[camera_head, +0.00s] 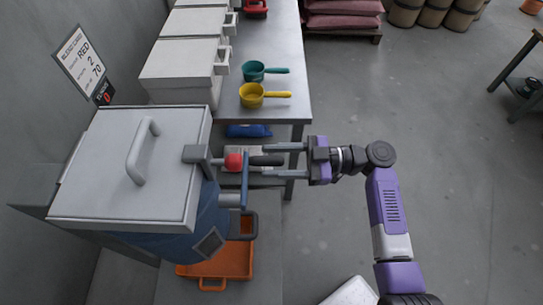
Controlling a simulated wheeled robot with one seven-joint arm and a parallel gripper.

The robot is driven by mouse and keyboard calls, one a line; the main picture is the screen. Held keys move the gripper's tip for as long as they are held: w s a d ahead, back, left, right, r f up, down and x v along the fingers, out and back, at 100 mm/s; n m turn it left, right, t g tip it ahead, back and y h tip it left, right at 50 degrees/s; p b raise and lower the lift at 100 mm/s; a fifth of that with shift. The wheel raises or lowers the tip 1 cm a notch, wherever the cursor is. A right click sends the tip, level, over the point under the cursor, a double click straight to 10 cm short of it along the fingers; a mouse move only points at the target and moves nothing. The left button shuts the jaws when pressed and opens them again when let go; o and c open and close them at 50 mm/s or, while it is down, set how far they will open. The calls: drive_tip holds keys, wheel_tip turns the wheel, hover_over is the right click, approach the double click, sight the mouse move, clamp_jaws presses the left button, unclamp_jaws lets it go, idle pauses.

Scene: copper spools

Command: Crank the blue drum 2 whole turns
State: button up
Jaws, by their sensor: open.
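The blue drum (175,246) stands at the left under a large grey lid (118,175) with a handle on top. On the drum's right side a crank arm (197,154) carries a red ball (233,162) and a black grip (267,160) pointing right. My gripper (268,160) comes from the right with its two fingers apart. One finger is above and one below the black grip in the picture. A gap shows between each finger and the grip, and whether they touch it is too small to be certain.
An orange tray (238,262) sits below the drum. A grey table (275,75) behind holds white lidded bins (180,68), a teal scoop (254,71) and a yellow scoop (252,95). A card (84,62) hangs on the wall. The floor (440,140) at right is largely clear.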

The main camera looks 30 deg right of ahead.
drive_tip(key=shift+w+a, duration=0.2)
drive_tip(key=shift+a, duration=0.1)
clamp_jaws()
idle(1.3)
